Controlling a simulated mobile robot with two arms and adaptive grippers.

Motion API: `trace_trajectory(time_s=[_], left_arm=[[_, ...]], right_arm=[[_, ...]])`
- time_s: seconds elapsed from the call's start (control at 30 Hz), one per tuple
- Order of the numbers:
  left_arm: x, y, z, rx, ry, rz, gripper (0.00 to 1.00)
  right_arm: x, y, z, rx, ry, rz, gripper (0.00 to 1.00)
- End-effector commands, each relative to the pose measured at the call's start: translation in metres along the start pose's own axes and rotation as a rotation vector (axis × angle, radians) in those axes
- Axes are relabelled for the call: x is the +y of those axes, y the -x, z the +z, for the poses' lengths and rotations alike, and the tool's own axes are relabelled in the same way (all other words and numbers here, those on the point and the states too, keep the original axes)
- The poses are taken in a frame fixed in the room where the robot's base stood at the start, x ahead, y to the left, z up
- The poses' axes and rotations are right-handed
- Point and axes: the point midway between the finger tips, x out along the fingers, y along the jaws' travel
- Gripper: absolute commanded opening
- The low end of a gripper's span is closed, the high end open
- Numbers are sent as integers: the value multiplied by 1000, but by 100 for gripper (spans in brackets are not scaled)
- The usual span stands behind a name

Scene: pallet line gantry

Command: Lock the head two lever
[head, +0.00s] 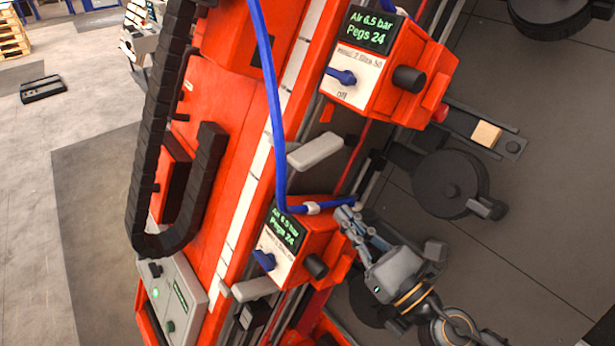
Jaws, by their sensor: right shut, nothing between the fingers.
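An upper red head box (405,75) has a green-lit display reading "Air 6.5 bar, Pegs 24", a blue knob (341,77) above the word "Off" and a black round knob. Its small label is hard to read. A lower red head box (318,238) has a like display and its own blue knob (263,260). A pale grey lever (315,150) sticks out below the upper box, and another grey lever (252,289) sits below the lower box. My right gripper (345,214) is shut and empty, at the upper right of the lower box, close to the blue hose's end fitting. My left gripper is out of view.
A blue hose (267,80) hangs down and bends right above the lower box. A black cable chain (155,130) runs along the red gantry beam (215,110). A grey control panel (172,297) is at the lower left. Dark round wheels (450,184) lie at the right. Open floor is at the left.

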Motion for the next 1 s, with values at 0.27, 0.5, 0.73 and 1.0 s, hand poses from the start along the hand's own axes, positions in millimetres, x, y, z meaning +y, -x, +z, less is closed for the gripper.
trace_trajectory(time_s=[0.27, 0.5, 0.73, 1.0], left_arm=[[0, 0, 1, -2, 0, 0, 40], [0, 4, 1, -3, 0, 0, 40], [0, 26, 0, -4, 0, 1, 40], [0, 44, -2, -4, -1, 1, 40]], right_arm=[[10, 0, 4, -7, 96, 49, 0], [9, -4, 6, -8, 91, 45, 0], [10, -40, 10, -10, 90, 44, 0], [12, -84, 7, -8, 89, 44, 0]])
